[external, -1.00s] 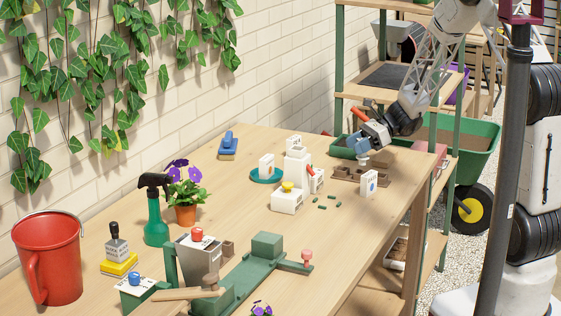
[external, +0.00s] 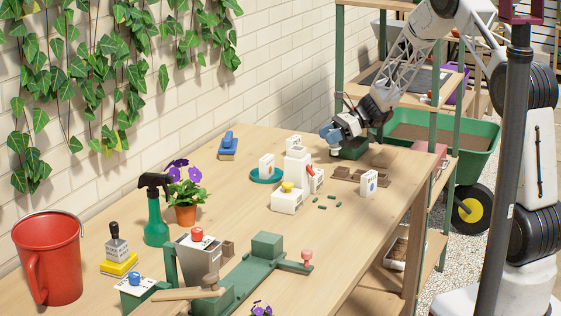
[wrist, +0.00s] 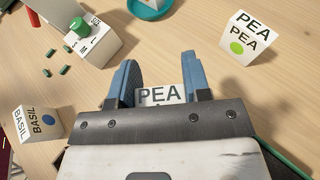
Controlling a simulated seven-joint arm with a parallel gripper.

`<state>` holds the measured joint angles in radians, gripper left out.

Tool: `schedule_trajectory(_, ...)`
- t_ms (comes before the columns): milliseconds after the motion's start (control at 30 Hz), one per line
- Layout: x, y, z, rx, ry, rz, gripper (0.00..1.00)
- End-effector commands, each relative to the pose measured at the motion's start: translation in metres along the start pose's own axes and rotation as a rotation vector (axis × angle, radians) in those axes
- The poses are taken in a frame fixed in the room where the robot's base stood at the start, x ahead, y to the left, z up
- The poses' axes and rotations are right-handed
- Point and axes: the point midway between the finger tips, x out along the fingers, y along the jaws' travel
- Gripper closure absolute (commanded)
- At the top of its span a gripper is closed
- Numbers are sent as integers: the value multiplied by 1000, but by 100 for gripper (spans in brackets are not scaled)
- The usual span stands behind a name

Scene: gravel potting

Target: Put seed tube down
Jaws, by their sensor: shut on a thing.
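My gripper (external: 331,137) is above the far right part of the workbench. In the wrist view, its two blue fingers (wrist: 158,79) are shut on a white seed tube (wrist: 155,96) labelled PEA. Only the tube's labelled part shows between the fingers; its lower end is hidden. In the external view the tube is mostly hidden by the fingers, and I cannot tell whether it touches the bench. A white card (wrist: 248,40) marked PEA with a green dot stands apart from the gripper, to the upper right in the wrist view.
Green pellets (external: 322,206) are scattered beside a white block with a yellow knob (external: 287,201). A teal saucer (external: 254,176) is farther left. The bench (external: 240,240) has bare wood in front.

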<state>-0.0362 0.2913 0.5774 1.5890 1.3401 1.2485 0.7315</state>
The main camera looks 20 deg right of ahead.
Motion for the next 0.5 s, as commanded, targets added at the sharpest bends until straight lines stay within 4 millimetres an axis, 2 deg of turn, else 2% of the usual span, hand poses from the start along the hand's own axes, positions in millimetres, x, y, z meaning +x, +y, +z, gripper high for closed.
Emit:
schedule_trajectory(133,2,-7,1,-2,0,0,79)
schedule_trajectory(500,2,-7,-1,0,0,0,79)
